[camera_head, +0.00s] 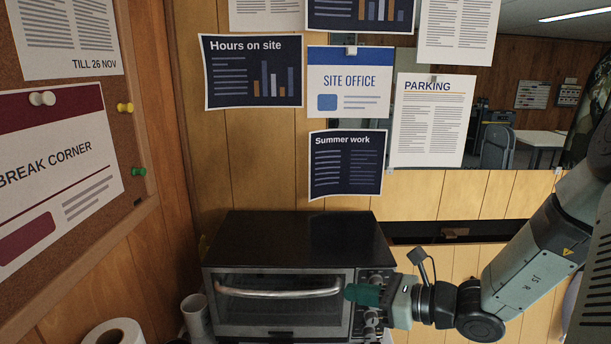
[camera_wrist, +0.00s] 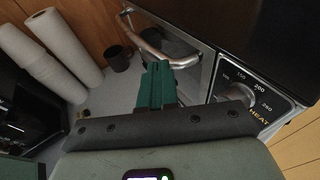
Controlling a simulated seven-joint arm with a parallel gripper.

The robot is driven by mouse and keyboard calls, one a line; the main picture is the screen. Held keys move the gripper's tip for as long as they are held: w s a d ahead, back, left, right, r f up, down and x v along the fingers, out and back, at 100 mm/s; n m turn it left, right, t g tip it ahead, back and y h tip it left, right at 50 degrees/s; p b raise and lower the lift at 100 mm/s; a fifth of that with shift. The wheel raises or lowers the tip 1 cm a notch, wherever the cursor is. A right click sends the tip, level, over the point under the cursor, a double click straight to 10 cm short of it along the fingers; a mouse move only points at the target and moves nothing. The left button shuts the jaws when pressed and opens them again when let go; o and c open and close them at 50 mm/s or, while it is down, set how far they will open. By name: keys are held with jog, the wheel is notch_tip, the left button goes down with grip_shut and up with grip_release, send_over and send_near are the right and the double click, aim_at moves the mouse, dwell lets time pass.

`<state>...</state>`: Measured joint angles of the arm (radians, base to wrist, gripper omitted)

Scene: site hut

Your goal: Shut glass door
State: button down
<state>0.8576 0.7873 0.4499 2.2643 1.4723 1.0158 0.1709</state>
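A black toaster oven (camera_head: 305,240) stands below the posters in the head view. Its glass door (camera_head: 265,314) is upright, or nearly so, in the oven front; I cannot tell whether a small gap is left. A curved metal handle (camera_head: 280,293) runs across the door's upper part and shows in the wrist view too (camera_wrist: 150,47). My gripper (camera_head: 352,293) has green fingers and is at the handle's right end. In the wrist view the fingertips (camera_wrist: 157,66) are close together and overlap the handle; whether they touch it is unclear. Nothing shows held between them.
The oven's control panel with a heat knob (camera_wrist: 235,93) is right of the fingers. White rolls (camera_wrist: 65,45) and a dark cup (camera_wrist: 118,58) stand on the counter to the left. A paper roll (camera_head: 112,334) is at the lower left. A corkboard (camera_head: 140,205) covers the left wall.

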jog(key=s, duration=0.2)
jog(key=s+r, duration=0.1)
jog(key=s, duration=0.1)
jog(key=shift+s+r, duration=0.15)
jog(key=shift+s, duration=0.15)
jog(key=s+a+r+n+g+h, duration=0.6)
jog(key=s+r+n+g, duration=0.25)
jog(key=n, duration=0.65)
jog(key=s+d+r+n+t+h, duration=0.6)
jog(key=s+r+n+h, duration=0.1)
jog(key=r, duration=0.4)
jog(key=shift+s+d+n, duration=0.3)
jog(key=shift+s+n, duration=0.4)
jog(key=shift+n, duration=0.5)
jog(key=shift+r+t, duration=0.1)
jog(key=shift+t, duration=0.15)
